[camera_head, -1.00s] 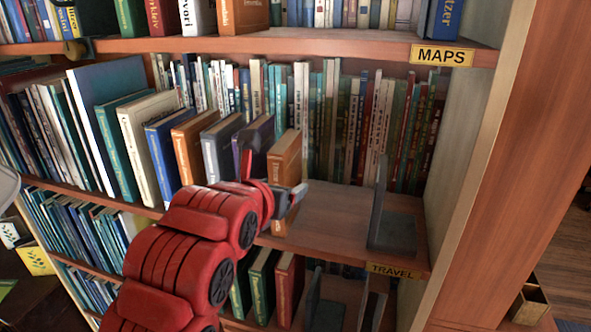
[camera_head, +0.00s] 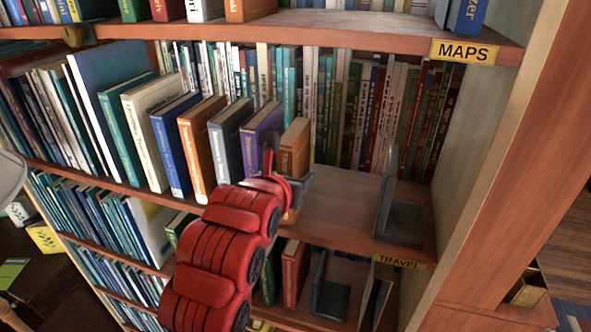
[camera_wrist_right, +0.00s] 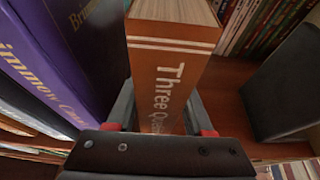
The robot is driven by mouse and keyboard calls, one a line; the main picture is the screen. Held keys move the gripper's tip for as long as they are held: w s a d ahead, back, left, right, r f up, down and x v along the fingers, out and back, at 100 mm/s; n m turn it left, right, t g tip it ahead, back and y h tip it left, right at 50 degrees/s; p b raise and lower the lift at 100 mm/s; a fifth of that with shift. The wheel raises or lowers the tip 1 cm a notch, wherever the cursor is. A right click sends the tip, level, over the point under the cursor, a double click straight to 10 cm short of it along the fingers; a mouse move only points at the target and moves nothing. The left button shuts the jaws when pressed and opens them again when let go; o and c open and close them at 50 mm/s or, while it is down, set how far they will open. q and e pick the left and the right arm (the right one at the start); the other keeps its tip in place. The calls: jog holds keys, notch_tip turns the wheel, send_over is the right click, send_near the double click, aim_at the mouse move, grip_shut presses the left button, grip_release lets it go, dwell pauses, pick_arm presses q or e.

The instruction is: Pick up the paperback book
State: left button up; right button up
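The paperback book (camera_head: 294,150) is orange-brown and stands upright at the right end of the book row on the middle shelf. Its spine, lettered "Three Que…", faces me in the right wrist view (camera_wrist_right: 172,75). My right gripper (camera_head: 289,170) reaches in from below, with one finger on each side of the spine. In the right wrist view the fingers (camera_wrist_right: 163,112) lie close against both sides of the book, so it looks shut on it. The book's lower part is partly hidden by my right arm. My left gripper is not in view.
A purple book (camera_head: 262,130) stands just left of the paperback. To the right is bare shelf (camera_head: 340,205), then a dark bookend (camera_head: 400,218) by the side panel. A row of thin books (camera_head: 375,110) lines the back. The MAPS shelf (camera_head: 300,38) is above.

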jog(key=shift+a, duration=0.1)
jog(key=shift+c, duration=1.2)
jog(key=shift+w+f, duration=0.1)
jog(key=shift+w, duration=0.1)
jog(key=c, duration=0.5)
grip_shut()
jog(key=shift+f, duration=0.2)
